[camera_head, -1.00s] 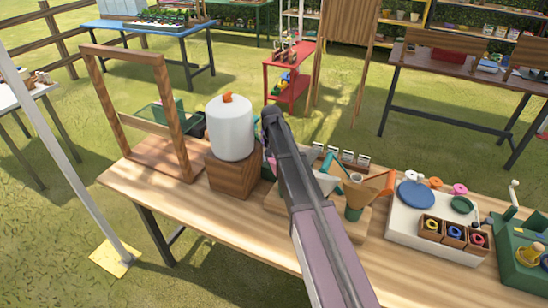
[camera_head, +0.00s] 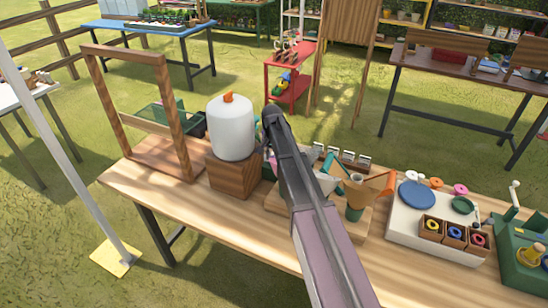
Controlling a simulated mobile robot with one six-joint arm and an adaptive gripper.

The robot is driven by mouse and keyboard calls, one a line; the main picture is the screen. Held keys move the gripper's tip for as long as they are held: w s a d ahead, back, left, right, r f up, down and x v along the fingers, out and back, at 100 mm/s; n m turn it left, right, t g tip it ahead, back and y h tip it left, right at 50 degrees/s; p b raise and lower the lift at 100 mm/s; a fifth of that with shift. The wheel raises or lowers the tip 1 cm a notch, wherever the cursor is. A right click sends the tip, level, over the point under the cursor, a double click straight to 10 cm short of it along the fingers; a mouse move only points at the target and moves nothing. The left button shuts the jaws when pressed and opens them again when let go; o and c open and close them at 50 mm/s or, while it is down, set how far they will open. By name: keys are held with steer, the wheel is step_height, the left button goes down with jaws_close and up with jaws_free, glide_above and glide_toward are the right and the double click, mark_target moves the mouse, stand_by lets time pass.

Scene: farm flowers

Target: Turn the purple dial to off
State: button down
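I cannot make out a purple dial for certain. A small pinkish-purple patch (camera_head: 272,162) shows beside my arm, just right of the wooden block under the white tank, but it is too small and covered to identify. My arm (camera_head: 312,215) reaches from the bottom of the picture up over the workbench. Its dark far end (camera_head: 273,117) is just right of the white tank. My gripper's fingers are hidden by the arm, so I cannot see whether they are open or touching anything.
The white tank (camera_head: 231,128) with an orange top stands on a wooden block (camera_head: 234,176). A wooden frame (camera_head: 176,110) is at left. Right of my arm are orange and white funnels (camera_head: 365,190), a white board (camera_head: 405,225) with ribbon spools, and a green device (camera_head: 520,262).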

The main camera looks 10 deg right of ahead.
steer(key=shift+c, duration=1.3)
jaws_free()
step_height(320, 180, up, 9)
steer(key=p, duration=0.9)
steer(key=shift+r, duration=0.15)
steer(key=shift+r+p, duration=0.35)
steer(key=shift+p, duration=0.2)
